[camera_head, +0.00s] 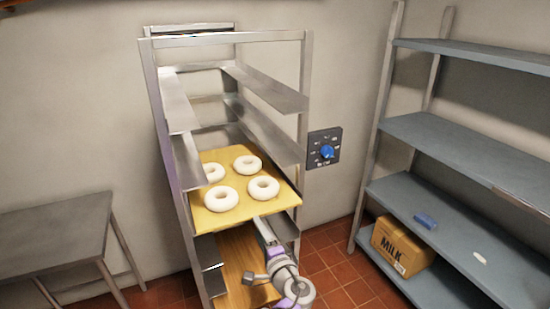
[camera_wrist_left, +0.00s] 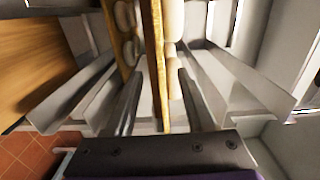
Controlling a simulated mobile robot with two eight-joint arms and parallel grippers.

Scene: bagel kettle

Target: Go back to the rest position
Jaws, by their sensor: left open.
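A light wooden board (camera_head: 243,211) lies on the rails of the metal rack (camera_head: 302,95) at mid height. Several pale ring-shaped bagels (camera_head: 221,198) lie on it. My left gripper (camera_head: 262,226) is at the board's front edge, at its right part, and covers a little of it. In the left wrist view, the board (camera_wrist_left: 155,65) shows edge-on between the two dark fingers of the left gripper (camera_wrist_left: 157,105). The fingers are open, with gaps beside the board. My right gripper is not in view.
A second wooden board (camera_head: 240,262) lies lower in the rack, near my left arm. A blue dial (camera_head: 327,151) is on the wall. Grey shelves (camera_head: 440,135) stand at right with a milk box (camera_head: 402,246). A metal table (camera_head: 55,235) stands at left.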

